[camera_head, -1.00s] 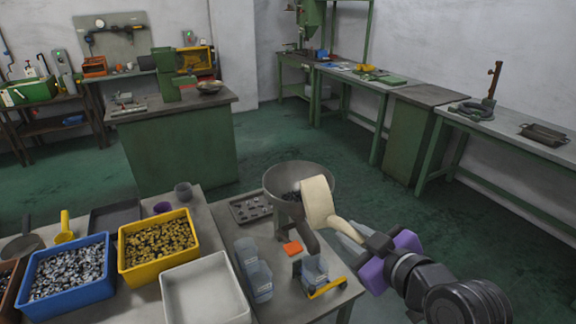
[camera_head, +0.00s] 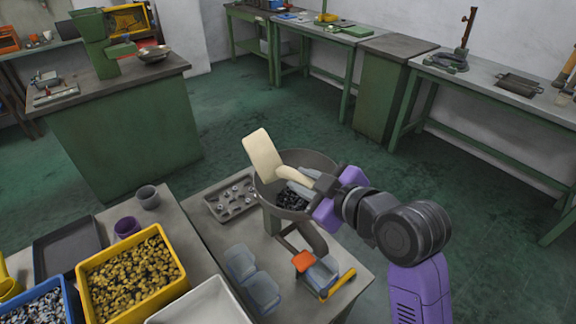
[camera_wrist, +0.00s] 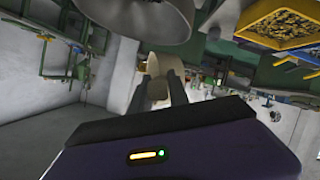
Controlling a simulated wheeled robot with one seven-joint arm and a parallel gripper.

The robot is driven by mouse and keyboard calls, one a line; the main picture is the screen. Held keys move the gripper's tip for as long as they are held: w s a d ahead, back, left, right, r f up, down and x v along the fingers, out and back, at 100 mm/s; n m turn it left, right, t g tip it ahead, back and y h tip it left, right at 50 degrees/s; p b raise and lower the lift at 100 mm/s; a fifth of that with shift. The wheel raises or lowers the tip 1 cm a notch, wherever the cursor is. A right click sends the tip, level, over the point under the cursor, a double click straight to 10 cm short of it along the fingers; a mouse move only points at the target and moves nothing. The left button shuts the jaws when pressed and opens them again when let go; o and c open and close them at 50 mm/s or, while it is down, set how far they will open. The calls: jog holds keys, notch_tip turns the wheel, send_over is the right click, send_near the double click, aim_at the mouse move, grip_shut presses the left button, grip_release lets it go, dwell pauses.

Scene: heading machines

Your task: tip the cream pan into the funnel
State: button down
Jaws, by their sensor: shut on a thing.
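The cream pan (camera_head: 262,157) is a scoop with a short handle, tilted steeply on its side above the far left rim of the funnel. My gripper (camera_head: 304,182) is shut on its handle, reaching across the funnel from the right. The pan's contents cannot be seen. The grey funnel (camera_head: 322,161) stands on the table with dark small pieces (camera_head: 291,199) in its bowl. In the wrist view the pan (camera_wrist: 174,66) shows beyond my gripper's dark fingers (camera_wrist: 158,88), and the funnel (camera_wrist: 145,14) is at the top edge.
The floor beyond is clear.

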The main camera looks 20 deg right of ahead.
jog(key=shift+w+a+r, duration=0.15)
jog(key=shift+a+r+n+h, duration=0.35)
jog(key=shift+a+n, duration=0.15)
jog(key=shift+n, duration=0.1)
jog(key=shift+a+r+n+h, duration=0.2)
jog(key=shift+a+n+h, duration=0.4)
jog(key=shift+n, duration=0.1)
jog(key=shift+a+r+n+h, duration=0.1)
jog(key=shift+a+n+h, duration=0.2)
jog(key=shift+a+h, duration=0.05)
jog(key=shift+a+f+n+h+b, duration=0.2)
jog(key=shift+a+n+h+b, duration=0.35)
jog(key=shift+n+b, duration=0.4)
jog(key=shift+a+r+n+t+h+p, duration=0.2)
jog(key=shift+a+r+n+h+p, duration=0.25)
jog(key=shift+n+h+p, duration=0.5)
jog(key=shift+a+r+n+t+h+p, duration=0.2)
jog(key=shift+a+r+n+h+p, duration=0.25)
jog(key=shift+n+h+p, duration=0.5)
jog(key=shift+s+f, duration=0.1)
jog(key=shift+s, duration=0.15)
